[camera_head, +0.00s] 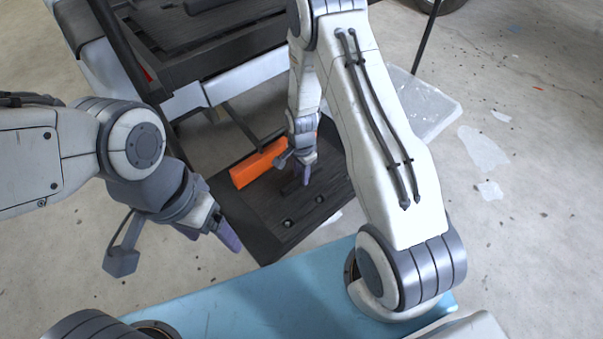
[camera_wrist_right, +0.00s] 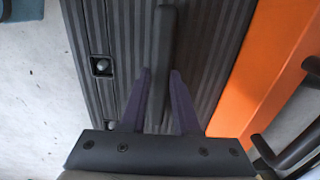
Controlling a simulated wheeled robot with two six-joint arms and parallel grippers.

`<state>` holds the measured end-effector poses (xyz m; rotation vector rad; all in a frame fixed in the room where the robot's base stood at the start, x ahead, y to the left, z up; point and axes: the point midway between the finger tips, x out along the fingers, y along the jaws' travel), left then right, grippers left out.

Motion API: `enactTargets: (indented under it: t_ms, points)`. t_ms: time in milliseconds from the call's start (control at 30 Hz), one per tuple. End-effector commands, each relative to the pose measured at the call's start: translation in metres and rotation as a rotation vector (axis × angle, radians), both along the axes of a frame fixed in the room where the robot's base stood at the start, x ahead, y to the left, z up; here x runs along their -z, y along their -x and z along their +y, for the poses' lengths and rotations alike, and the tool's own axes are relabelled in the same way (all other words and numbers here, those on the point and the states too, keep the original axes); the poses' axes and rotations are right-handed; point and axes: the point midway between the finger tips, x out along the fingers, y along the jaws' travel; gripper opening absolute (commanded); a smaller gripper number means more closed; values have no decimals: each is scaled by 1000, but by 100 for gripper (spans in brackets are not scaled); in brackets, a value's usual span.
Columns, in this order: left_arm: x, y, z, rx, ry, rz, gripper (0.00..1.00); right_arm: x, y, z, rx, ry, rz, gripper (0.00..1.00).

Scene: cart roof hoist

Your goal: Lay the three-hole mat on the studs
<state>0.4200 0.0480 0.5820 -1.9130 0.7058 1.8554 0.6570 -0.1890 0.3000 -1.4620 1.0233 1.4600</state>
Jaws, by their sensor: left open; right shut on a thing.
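The black ribbed mat (camera_head: 262,222) lies over the dark platform at the cart's near end. Small square holes show along one side of it. In the right wrist view the mat (camera_wrist_right: 212,50) has one hole with a round grey stud (camera_wrist_right: 102,66) inside it; a second hole (camera_wrist_right: 109,126) is partly covered by my gripper body. A third hole is not clear. My right gripper (camera_head: 303,178) is over the mat, its fingers (camera_wrist_right: 160,75) shut on the mat's raised dark bar (camera_wrist_right: 166,35). My left gripper (camera_head: 210,234) is open and empty, beside the mat's near left corner.
An orange block (camera_head: 258,164) runs along the mat's far side, and also shows in the right wrist view (camera_wrist_right: 265,65). The cart's dark frame (camera_head: 205,45) rises behind. A clear plastic sheet (camera_head: 425,105) lies on the concrete floor to the right. The floor at left is open.

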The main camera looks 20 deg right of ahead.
Motion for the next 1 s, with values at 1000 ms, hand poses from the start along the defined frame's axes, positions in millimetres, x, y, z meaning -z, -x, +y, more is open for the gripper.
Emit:
enactTargets:
  t_ms: [1000]
  points:
    - [-49,0,0,0,0,0,80,-93,0,0,0,1,-1,64]
